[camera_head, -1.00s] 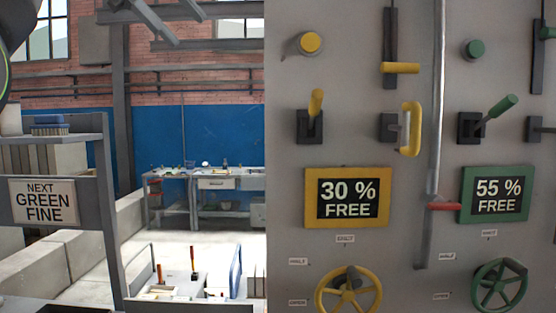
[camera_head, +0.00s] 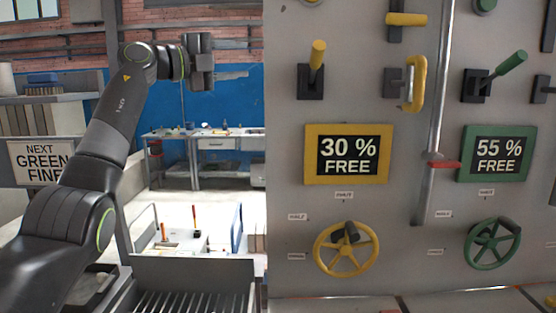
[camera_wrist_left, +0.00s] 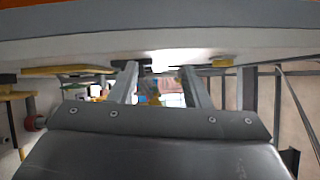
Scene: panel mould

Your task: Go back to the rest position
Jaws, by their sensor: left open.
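My left gripper (camera_head: 202,61) is raised at the upper left of the head view, in front of the blue back wall and left of the panel's edge. Its arm rises from the lower left corner. In the left wrist view my left gripper (camera_wrist_left: 160,90) shows two fingers spread apart with nothing held between them. It is clear of the panel's levers and wheels in the head view. My right gripper is not in view.
The grey panel (camera_head: 290,225) fills the right side with yellow and green levers, a yellow wheel (camera_head: 346,263) and a green wheel (camera_head: 492,260). A shelf with the NEXT GREEN FINE sign (camera_head: 40,163) stands left, partly behind my arm. A slatted grey tray (camera_head: 190,272) is below.

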